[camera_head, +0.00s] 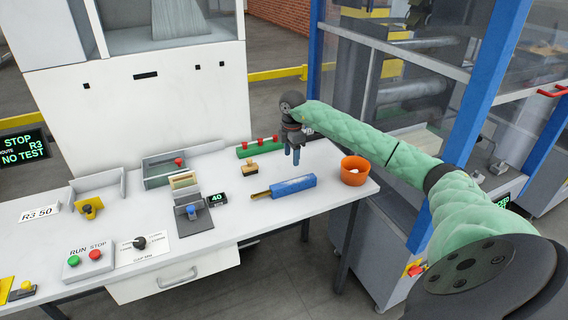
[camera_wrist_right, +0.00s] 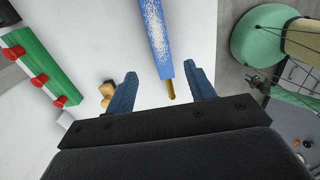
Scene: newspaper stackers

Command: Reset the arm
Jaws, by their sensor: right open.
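My right arm, in a green padded sleeve, reaches in from the right in the head view. Its gripper (camera_head: 292,156) points down above the white table (camera_head: 330,165), behind the blue block with a brown handle (camera_head: 293,187). In the right wrist view the two blue fingers (camera_wrist_right: 166,92) are apart with nothing held between them. The blue block (camera_wrist_right: 157,35) shows beyond the fingers, with a thin brown end reaching toward the gap. My left gripper is not in view.
An orange bowl (camera_head: 354,171) with white contents stands near the table's right end. A green strip with red knobs (camera_head: 258,148) and a small wooden-handled piece (camera_head: 250,167) lie behind. Control boxes and button panels (camera_head: 91,259) fill the left. A blue-framed glass enclosure (camera_head: 314,60) stands behind the arm.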

